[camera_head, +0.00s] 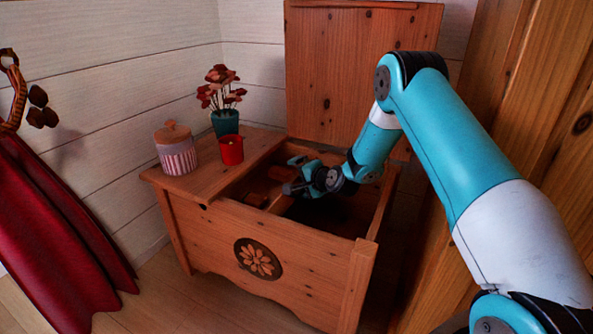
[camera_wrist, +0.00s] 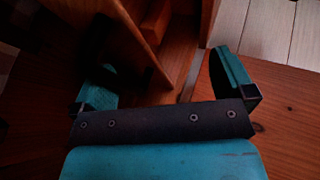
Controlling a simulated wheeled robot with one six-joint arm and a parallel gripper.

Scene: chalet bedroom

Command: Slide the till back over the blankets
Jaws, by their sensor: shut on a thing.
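The wooden till (camera_head: 255,200) shows only in part, low inside the open chest (camera_head: 285,240), toward its left side. My gripper (camera_head: 292,175) reaches down into the chest and is shut on the till. In the wrist view my gripper (camera_wrist: 165,85) has its teal fingers on either side of the till's wooden boards (camera_wrist: 135,40). The exact contact is dark and hard to make out. The blankets cannot be made out clearly; the chest's inside is in deep shadow.
The chest lid (camera_head: 350,70) stands open against the wall. A striped jar (camera_head: 178,157), a red cup (camera_head: 231,150) and a potted flower (camera_head: 225,122) stand on the chest's left top. Red cloth (camera_head: 60,230) hangs at left. A wooden panel (camera_head: 530,100) is close at right.

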